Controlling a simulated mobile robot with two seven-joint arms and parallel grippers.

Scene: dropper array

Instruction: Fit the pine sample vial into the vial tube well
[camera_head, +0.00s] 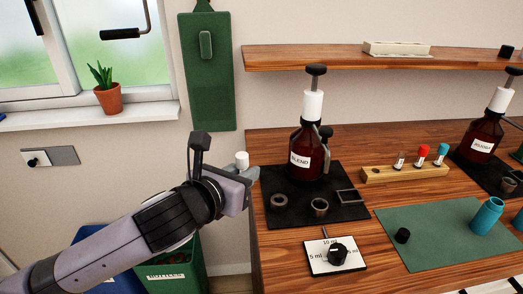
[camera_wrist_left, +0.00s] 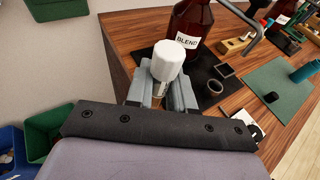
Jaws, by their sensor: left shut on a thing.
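My left gripper (camera_head: 246,178) is at the left edge of the wooden bench, raised beside the black mat. It is shut on a small vial with a white cap (camera_head: 241,159). In the left wrist view the white-capped vial (camera_wrist_left: 168,62) stands roughly upright between the fingers (camera_wrist_left: 160,92), its lower part partly hidden. I cannot read whether it is marked pine. Two short round grey holders, a left one (camera_head: 278,201) and a front one (camera_head: 320,207), are on the black mat (camera_head: 345,212). I cannot tell which, if either, is the vial tube well. My right gripper is not in view.
A brown BLEND bottle (camera_head: 307,150) with a white pump stands on the mat. A wooden rack (camera_head: 377,175) holds several vials. A dial plate (camera_head: 318,266), green mat (camera_head: 425,250) and teal bottle (camera_head: 487,217) are right and nearer. Bins stand below left.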

